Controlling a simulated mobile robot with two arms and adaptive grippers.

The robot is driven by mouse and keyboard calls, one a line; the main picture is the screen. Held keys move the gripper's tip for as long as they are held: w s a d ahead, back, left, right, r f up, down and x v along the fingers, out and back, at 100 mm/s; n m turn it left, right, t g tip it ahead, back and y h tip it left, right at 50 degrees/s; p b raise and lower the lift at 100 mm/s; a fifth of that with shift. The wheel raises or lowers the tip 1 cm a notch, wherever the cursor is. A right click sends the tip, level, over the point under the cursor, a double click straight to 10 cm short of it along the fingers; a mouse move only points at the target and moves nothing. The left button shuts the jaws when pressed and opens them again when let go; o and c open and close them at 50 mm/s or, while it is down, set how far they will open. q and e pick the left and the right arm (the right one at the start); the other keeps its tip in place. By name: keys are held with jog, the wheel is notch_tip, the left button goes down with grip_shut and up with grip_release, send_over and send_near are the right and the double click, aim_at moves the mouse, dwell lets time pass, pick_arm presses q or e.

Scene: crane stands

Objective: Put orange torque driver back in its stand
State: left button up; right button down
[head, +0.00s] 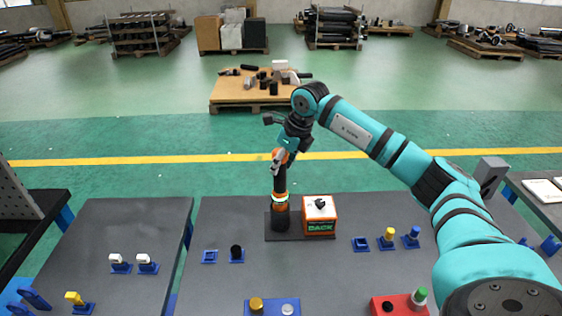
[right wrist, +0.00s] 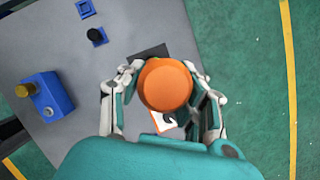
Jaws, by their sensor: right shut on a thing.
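The orange torque driver (head: 280,180) is upright, with an orange top, a dark body and a pale green ring low down. My right gripper (head: 281,156) is shut on its upper part from above. In the right wrist view the round orange top (right wrist: 165,84) sits between the fingers. The driver's lower end meets the black round cup of the stand (head: 280,220); I cannot tell how deep it sits. The stand's dark base also carries an orange box (head: 319,228) with a black knob and a green-lit display. My left gripper is not in view.
Blue holders with a yellow knob (head: 388,236) and a blue knob (head: 412,236) stand to the right. A black knob (head: 237,252) stands to the left. A blue box (head: 272,306) and a red box (head: 398,305) are at the front. Bare grey tabletop (head: 230,215) lies left of the stand.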

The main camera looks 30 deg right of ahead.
aim_at(286, 157)
jog(key=shift+f+b, duration=0.65)
jog(key=shift+f, duration=0.3)
jog(key=c, duration=0.8)
grip_release()
jog(key=shift+s+f, duration=0.1)
jog(key=shift+f, duration=0.05)
jog(key=shift+p+v, duration=1.55)
jog(key=shift+v, duration=1.1)
jog(key=v, duration=1.2)
jog(key=shift+a, duration=0.1)
